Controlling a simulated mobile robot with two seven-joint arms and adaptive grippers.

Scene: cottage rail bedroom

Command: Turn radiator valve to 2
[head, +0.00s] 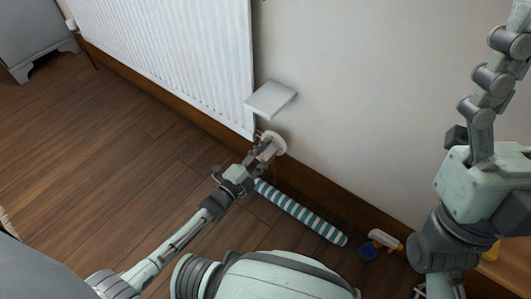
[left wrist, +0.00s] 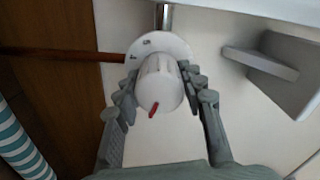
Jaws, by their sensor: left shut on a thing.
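The white radiator valve (head: 272,143) sits low by the wall, beside the lower right end of the white radiator (head: 180,50). In the left wrist view the valve knob (left wrist: 158,80) has a red mark on its near end. My left gripper (left wrist: 158,88) is shut on the knob, with fingers on both sides. In the head view the left gripper (head: 262,152) partly hides the valve.
A pale grey plate-like piece (head: 270,98) juts from the wall just above the valve. A teal-and-white striped roll (head: 302,212) lies on the wooden floor beside the left gripper. A spray bottle (head: 384,239) lies further right. Open floor (head: 110,150) stretches left.

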